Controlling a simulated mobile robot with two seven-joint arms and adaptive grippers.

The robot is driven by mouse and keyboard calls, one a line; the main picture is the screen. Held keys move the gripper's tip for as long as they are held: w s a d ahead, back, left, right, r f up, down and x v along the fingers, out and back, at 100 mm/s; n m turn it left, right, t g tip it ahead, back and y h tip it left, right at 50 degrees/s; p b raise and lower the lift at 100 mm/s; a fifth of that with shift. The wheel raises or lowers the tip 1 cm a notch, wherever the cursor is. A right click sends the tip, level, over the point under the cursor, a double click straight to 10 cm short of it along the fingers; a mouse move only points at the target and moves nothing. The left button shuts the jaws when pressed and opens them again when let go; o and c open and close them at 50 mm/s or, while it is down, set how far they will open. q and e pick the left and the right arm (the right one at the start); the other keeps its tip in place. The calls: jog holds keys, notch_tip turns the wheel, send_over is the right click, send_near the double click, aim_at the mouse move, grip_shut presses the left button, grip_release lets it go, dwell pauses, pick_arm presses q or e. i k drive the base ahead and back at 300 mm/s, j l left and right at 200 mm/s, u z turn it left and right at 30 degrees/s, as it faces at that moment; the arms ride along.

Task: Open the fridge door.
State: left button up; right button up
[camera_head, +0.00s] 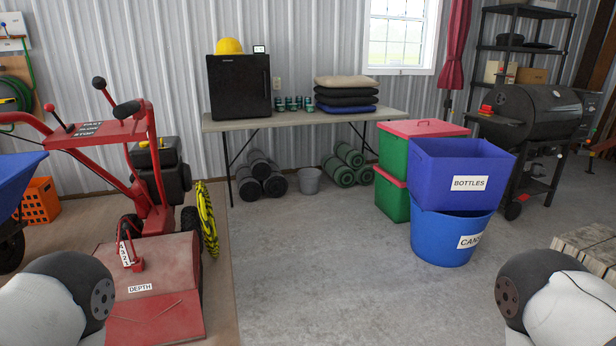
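A small black fridge (239,87) stands on the left end of a folding table (318,119) against the far metal wall. Its door faces me and looks shut. A yellow hard hat (229,46) and a small digital display (258,49) sit on top of it. Parts of my two arms show at the lower left and lower right corners. Neither gripper is in view. The fridge is well beyond my arms, across the floor.
A red machine (150,290) stands at the left. Blue bins (462,175) marked BOTTLES and CANS and green boxes (392,195) stand right of centre. Rolled mats (262,175) and a grey bucket (310,181) lie under the table. The concrete floor (310,260) between is clear.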

aim_at(240, 87)
jog(key=i, duration=2.55)
jog(key=l+z, duration=0.05)
jog(key=l, duration=0.05)
